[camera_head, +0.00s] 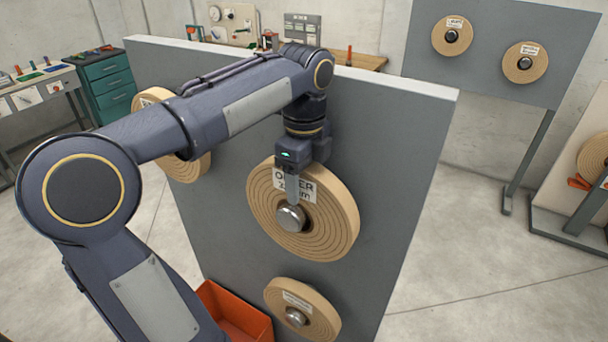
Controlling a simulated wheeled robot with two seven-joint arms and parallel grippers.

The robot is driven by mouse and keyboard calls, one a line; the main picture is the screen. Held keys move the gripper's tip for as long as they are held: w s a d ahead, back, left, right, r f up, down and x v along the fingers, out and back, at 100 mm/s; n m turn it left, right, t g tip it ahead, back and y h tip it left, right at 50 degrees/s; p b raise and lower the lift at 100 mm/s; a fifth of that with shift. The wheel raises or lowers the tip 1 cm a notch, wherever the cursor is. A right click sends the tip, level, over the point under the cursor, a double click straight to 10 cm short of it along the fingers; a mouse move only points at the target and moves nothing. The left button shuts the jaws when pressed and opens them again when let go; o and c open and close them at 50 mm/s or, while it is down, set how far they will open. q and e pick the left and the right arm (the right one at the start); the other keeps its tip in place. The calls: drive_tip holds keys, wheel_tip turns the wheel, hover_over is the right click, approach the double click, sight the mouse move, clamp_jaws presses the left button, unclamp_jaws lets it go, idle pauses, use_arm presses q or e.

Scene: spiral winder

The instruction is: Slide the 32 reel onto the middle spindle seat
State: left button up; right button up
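A large tan wound reel (335,225) hangs face-out on the middle of the grey upright panel (400,150). Its white label reads "OUTER" with a line ending in "mm"; a gripper finger hides part of that line, so I cannot read the number. A round metal spindle end (291,219) shows at the reel's centre. My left gripper (292,200) points down in front of this reel, its visible finger reaching the metal end. The other finger is hidden, so I cannot tell whether it grips anything. My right gripper is out of view.
A smaller reel (320,310) is on the panel below, and another reel (190,165) is partly behind my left arm. An orange bin (235,312) stands at the panel's foot. Two small reels (452,36) (525,62) hang on a back-right board.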

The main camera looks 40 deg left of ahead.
use_arm(q)
clamp_jaws()
idle(0.7)
